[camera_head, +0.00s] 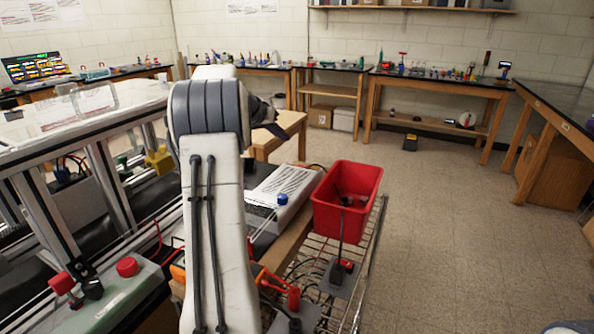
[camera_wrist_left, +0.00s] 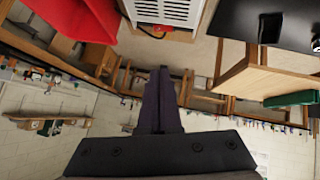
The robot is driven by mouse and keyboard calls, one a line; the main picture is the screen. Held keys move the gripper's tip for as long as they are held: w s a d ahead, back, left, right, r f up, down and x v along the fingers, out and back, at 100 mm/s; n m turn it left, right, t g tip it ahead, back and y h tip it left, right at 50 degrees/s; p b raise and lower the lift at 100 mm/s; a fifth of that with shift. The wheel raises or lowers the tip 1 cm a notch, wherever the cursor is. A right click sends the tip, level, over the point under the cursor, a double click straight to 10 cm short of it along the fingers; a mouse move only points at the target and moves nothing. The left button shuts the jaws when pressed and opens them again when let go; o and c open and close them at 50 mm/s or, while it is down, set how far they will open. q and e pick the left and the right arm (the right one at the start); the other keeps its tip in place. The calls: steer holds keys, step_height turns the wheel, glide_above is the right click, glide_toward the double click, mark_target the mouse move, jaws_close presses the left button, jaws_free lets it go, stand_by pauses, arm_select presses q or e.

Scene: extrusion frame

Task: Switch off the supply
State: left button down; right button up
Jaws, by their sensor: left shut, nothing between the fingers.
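A white vented box (camera_head: 285,190), which may be the supply, lies beside the frame to the right of my left arm, with dark slots on top. The vented box also shows at the top of the left wrist view (camera_wrist_left: 165,10), with a small red part (camera_wrist_left: 158,29) at its edge. I cannot make out a switch or its position. My left gripper's fingers (camera_wrist_left: 160,75) are together and empty, pointing toward the box and apart from it in the picture. In the head view my left arm largely hides the gripper. My right gripper does not show.
A red bin (camera_head: 345,204) stands on a wire rack right of the box. A grey control box (camera_head: 110,303) with red knobs sits at the lower left, by the aluminium extrusion frame (camera_head: 105,185). Red and black cables lie near the rack. Open floor (camera_head: 450,220) is at the right.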

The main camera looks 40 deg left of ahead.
arm_select(q)
steer(key=shift+r, duration=0.1)
stand_by(0.3)
steer(key=p, duration=0.3)
glide_above(299, 167)
step_height(299, 167, down, 7)
steer(key=shift+s+d+f, duration=0.1)
steer(key=shift+f, duration=0.05)
steer(key=shift+s+d+f, duration=0.1)
steer(key=shift+d+f, duration=0.05)
steer(key=shift+f, duration=0.4)
steer(key=shift+d+f, duration=0.15)
steer(key=shift+f, duration=0.4)
steer(key=shift+d+f, duration=0.15)
steer(key=shift+f, duration=0.5)
